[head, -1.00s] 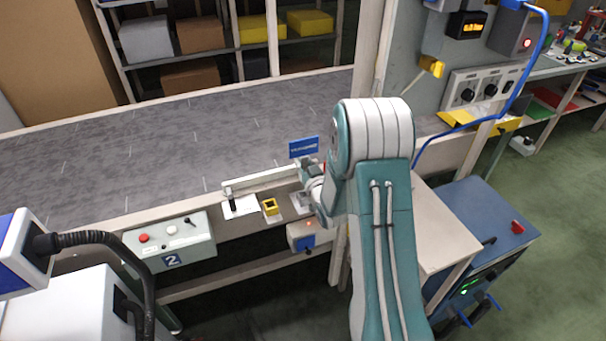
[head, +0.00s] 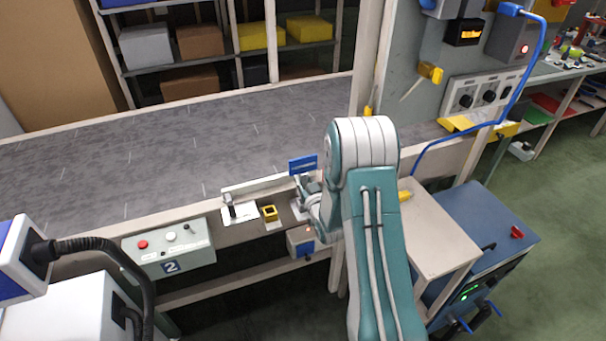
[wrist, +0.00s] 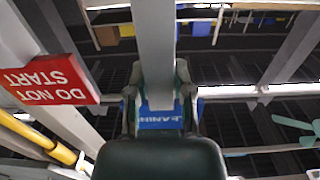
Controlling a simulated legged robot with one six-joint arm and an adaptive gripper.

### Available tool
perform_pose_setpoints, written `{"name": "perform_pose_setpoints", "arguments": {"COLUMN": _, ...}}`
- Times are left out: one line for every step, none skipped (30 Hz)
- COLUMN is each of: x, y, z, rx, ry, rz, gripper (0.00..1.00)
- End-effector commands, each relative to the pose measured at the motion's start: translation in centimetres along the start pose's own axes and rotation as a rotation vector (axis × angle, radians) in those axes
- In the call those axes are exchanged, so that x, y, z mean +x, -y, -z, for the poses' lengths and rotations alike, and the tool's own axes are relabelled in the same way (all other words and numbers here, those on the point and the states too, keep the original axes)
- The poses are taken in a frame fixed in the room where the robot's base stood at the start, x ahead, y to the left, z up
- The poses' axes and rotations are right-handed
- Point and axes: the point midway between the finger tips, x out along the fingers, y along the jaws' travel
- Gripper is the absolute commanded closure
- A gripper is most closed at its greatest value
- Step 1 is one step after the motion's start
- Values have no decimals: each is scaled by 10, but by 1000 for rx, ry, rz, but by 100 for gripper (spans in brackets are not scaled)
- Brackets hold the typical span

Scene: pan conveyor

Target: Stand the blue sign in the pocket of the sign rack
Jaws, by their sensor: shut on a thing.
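The blue sign (head: 302,163) is held up above the shelf at the conveyor's near edge, left of my arm. My gripper (head: 304,184) is shut on it from below in the head view, partly hidden by my wrist. In the wrist view the blue sign (wrist: 160,119), with white letters, sits between the two fingers of my gripper (wrist: 159,104). A small yellow square holder with a dark opening (head: 270,213), which looks like the rack pocket, stands on the shelf below and left of the sign. The sign is apart from it.
A white plate with a dark upright piece (head: 240,213) lies left of the yellow holder. A control box (head: 170,249) marked 2 is further left. A red DO NOT START sign (wrist: 48,80) shows in the wrist view. The conveyor belt (head: 180,145) is clear.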

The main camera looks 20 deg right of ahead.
Motion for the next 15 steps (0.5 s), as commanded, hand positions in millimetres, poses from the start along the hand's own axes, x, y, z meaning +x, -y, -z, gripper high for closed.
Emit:
{"name": "perform_pose_setpoints", "arguments": {"x": 0, "y": 0, "z": -4, "rx": 0, "ry": 1, "rz": 0, "gripper": 100}}
{"name": "perform_pose_setpoints", "arguments": {"x": 0, "y": 0, "z": -6, "rx": 0, "ry": 1, "rz": 0, "gripper": 100}}
{"name": "perform_pose_setpoints", "arguments": {"x": 0, "y": 0, "z": -8, "rx": 0, "ry": 0, "rz": 0, "gripper": 100}}
{"name": "perform_pose_setpoints", "arguments": {"x": 0, "y": 0, "z": -9, "rx": 0, "ry": 0, "rz": 0, "gripper": 100}}
{"name": "perform_pose_setpoints", "arguments": {"x": 0, "y": 0, "z": -10, "rx": -1, "ry": -1, "rz": 0, "gripper": 100}}
{"name": "perform_pose_setpoints", "arguments": {"x": 0, "y": 0, "z": -11, "rx": -1, "ry": -2, "rz": 0, "gripper": 100}}
{"name": "perform_pose_setpoints", "arguments": {"x": 0, "y": 0, "z": -12, "rx": -1, "ry": -2, "rz": 0, "gripper": 100}}
{"name": "perform_pose_setpoints", "arguments": {"x": 0, "y": 0, "z": -12, "rx": -1, "ry": -2, "rz": 0, "gripper": 100}}
{"name": "perform_pose_setpoints", "arguments": {"x": 0, "y": 0, "z": -13, "rx": -1, "ry": -2, "rz": 0, "gripper": 100}}
{"name": "perform_pose_setpoints", "arguments": {"x": 0, "y": 0, "z": -13, "rx": -1, "ry": -2, "rz": 0, "gripper": 100}}
{"name": "perform_pose_setpoints", "arguments": {"x": 0, "y": 0, "z": -13, "rx": -1, "ry": -2, "rz": 0, "gripper": 100}}
{"name": "perform_pose_setpoints", "arguments": {"x": 0, "y": 0, "z": -13, "rx": -1, "ry": -2, "rz": 0, "gripper": 100}}
{"name": "perform_pose_setpoints", "arguments": {"x": 0, "y": 0, "z": -13, "rx": -1, "ry": -2, "rz": 0, "gripper": 100}}
{"name": "perform_pose_setpoints", "arguments": {"x": 0, "y": 0, "z": -13, "rx": -1, "ry": -2, "rz": 0, "gripper": 100}}
{"name": "perform_pose_setpoints", "arguments": {"x": 0, "y": 0, "z": -13, "rx": -1, "ry": -2, "rz": 0, "gripper": 100}}
